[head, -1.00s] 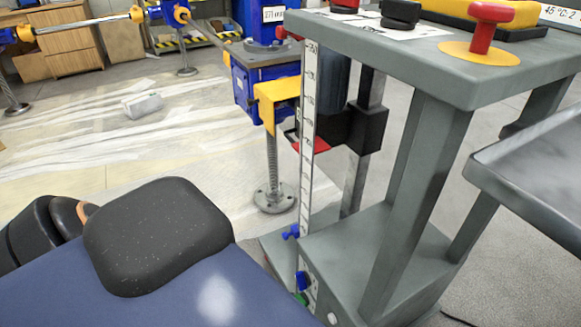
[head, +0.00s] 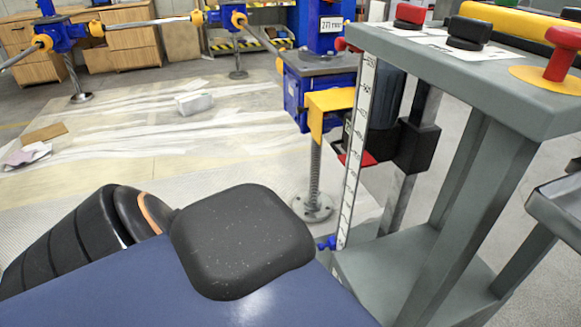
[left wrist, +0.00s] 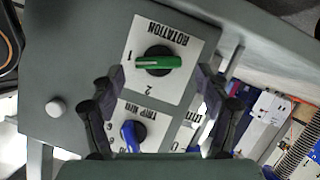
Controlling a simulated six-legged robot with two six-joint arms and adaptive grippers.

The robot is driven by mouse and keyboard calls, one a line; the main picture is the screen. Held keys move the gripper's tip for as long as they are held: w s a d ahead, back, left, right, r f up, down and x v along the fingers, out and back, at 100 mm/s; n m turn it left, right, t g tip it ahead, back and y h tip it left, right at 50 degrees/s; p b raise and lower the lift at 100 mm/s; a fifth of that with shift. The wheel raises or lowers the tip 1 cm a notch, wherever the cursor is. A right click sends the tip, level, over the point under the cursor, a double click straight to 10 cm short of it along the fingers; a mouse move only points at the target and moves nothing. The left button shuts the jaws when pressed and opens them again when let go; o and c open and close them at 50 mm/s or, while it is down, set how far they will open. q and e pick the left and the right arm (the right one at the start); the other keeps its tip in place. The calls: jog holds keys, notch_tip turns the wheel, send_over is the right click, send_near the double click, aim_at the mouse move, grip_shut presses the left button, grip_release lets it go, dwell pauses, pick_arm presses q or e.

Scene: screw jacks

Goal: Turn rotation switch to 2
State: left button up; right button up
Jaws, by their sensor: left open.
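In the left wrist view the rotation switch (left wrist: 158,62) is a green bar handle on a black round base, on a white label. The label reads ROTATION and appears upside down. The handle lies roughly level in the picture, with the mark 1 to its left and the mark 2 below it. My left gripper (left wrist: 160,75) is open, with one finger on each side of the label and nothing between them. I cannot tell how far the fingertips are above the panel. Neither gripper shows in the head view.
A blue switch (left wrist: 131,135) on a second label sits below the green one, near the left finger. A white button (left wrist: 56,107) is at the left. In the head view a grey control stand (head: 480,75) carries a red mushroom button (head: 562,52) and a black knob (head: 469,32).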

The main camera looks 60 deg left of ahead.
pick_arm(q)
jog(key=v, duration=1.1)
jog(key=shift+w+d+r, duration=0.1)
